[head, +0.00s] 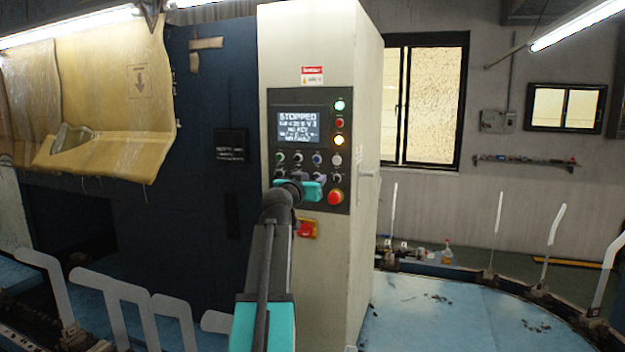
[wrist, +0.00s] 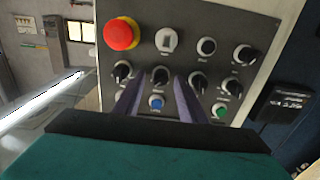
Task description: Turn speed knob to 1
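A dark control panel (head: 308,97) on a tall cream cabinet (head: 320,60) carries a screen (head: 299,124) reading STOPPED. In the wrist view the panel (wrist: 185,58) appears turned over, with several black knobs. My gripper (wrist: 159,80) is open, its two purple-grey fingers pointing at the panel. One black knob (wrist: 159,74) shows between the fingertips, with a gap on each side. Other black knobs stand to its left (wrist: 122,72) and right (wrist: 197,80). Labels are too small to read, so I cannot tell which is the speed knob. In the head view my gripper (head: 301,177) hides part of the lower controls.
A red mushroom button (wrist: 122,33), a white switch (wrist: 167,40), a blue button (wrist: 156,102) and a green button (wrist: 221,111) are close to the fingers. A red-and-yellow switch (head: 307,229) is below the panel. Pale sock boards (head: 125,295) stand at left.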

